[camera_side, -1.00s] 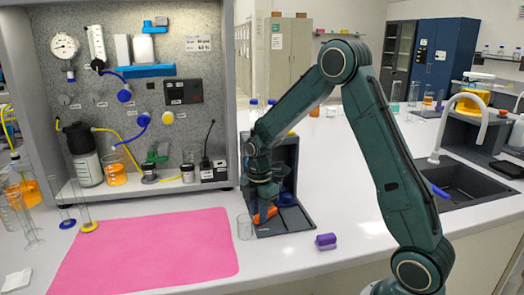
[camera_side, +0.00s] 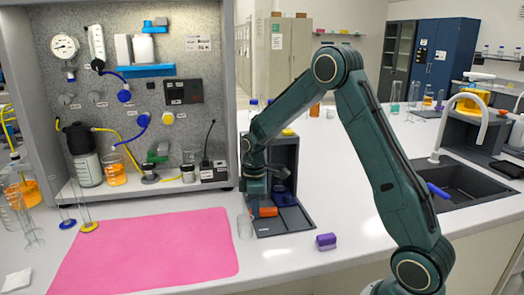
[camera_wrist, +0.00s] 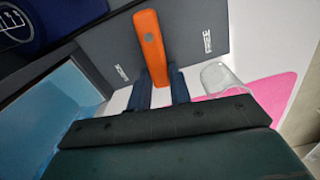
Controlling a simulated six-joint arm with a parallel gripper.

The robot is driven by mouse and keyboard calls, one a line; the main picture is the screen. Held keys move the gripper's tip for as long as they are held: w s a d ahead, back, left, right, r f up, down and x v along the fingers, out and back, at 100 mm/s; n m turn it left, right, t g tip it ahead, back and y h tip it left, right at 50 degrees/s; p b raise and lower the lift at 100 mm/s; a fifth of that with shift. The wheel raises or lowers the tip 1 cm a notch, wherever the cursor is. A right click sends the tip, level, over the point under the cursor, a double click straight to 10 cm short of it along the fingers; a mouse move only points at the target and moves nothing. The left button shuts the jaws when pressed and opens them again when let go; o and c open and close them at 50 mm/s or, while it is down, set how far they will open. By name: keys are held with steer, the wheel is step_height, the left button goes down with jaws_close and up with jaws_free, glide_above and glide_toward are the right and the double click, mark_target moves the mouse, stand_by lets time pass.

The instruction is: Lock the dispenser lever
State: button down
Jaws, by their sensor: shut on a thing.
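The dispenser (camera_side: 290,222) is a dark grey open-fronted stand with a flat base, right of the wall panel. Its orange lever (camera_side: 264,212) lies roughly level low on its left side. The lever also shows in the wrist view (camera_wrist: 150,42), running up from between my fingers. My gripper (camera_side: 256,203) is at the lever in the side view. In the wrist view my gripper's dark blue fingers (camera_wrist: 160,88) are shut on the lever's near end. A blue part (camera_side: 284,198) sits inside the dispenser. Small labels on its grey surface are too small to read.
A clear beaker (camera_side: 244,226) stands just left of the dispenser, close to my gripper. A purple block (camera_side: 326,241) lies to the right on the white bench. A pink mat (camera_side: 150,250) covers the bench at left. The sink (camera_side: 470,190) is farther right.

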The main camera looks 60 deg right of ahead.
steer(key=shift+w+d+m, duration=0.2)
steer(key=shift+d+m, duration=0.25)
steer(key=shift+m, duration=0.65)
steer(key=shift+w+d+m, duration=0.2)
steer(key=shift+d+m, duration=0.2)
steer(key=shift+m, duration=0.7)
steer(key=c, duration=1.3)
jaws_free()
steer(key=shift+r, duration=0.1)
step_height(320, 180, up, 14)
steer(key=shift+f, duration=0.15)
